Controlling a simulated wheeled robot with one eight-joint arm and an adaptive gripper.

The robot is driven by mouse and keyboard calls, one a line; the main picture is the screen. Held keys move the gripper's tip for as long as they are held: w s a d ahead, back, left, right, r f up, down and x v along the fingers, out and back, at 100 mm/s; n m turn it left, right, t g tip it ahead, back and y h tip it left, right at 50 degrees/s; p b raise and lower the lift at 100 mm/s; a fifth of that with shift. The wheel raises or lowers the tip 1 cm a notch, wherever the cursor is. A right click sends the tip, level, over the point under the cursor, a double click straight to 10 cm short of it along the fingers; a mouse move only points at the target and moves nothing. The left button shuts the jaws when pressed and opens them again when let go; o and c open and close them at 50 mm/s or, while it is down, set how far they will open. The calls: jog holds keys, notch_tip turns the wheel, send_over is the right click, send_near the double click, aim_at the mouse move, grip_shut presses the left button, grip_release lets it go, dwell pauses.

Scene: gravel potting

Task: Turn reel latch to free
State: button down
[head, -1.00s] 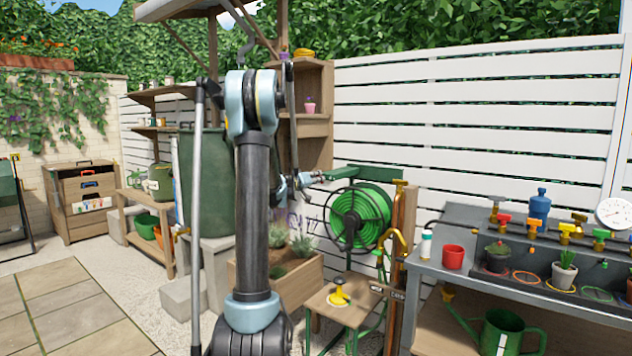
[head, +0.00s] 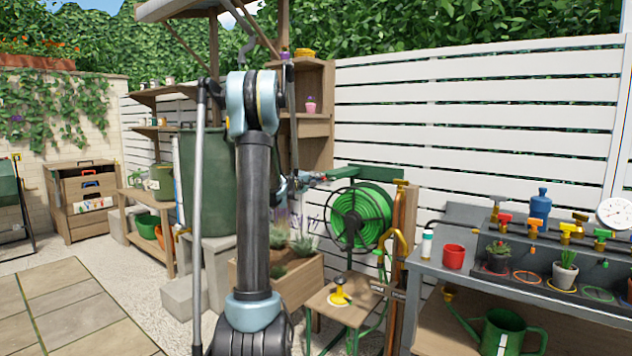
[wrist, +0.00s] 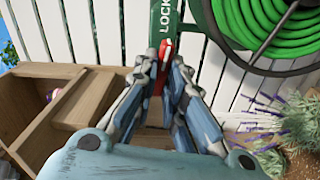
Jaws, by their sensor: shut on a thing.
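The reel latch shows in the wrist view as a small red lever (wrist: 169,49) with a pale edge, on a green bracket (wrist: 158,18) lettered "LOCK". My gripper (wrist: 163,62) is shut on the lever, one finger on each side, and the fingers hide much of it. In the head view my gripper (head: 318,178) is at the left end of the green bracket (head: 365,178), above and left of the hose reel (head: 361,218). The reel holds bright green hose and also shows in the wrist view (wrist: 265,28). The latch cannot be made out in the head view.
A wooden planter (head: 300,284) with lavender stands below the gripper. A small wooden stool (head: 343,305) holds a yellow item. A grey bench (head: 455,275) with pots and taps is at the right. The white fence (head: 470,110) is close behind the reel.

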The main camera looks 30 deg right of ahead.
jog(key=shift+w+a+f+n, duration=0.1)
jog(key=shift+w+a+n, duration=0.05)
jog(key=shift+n, duration=0.65)
jog(key=c, duration=1.7)
grip_release()
jog(key=shift+f, duration=0.1)
jog(key=shift+o, duration=0.2)
jog(key=v, duration=1.2)
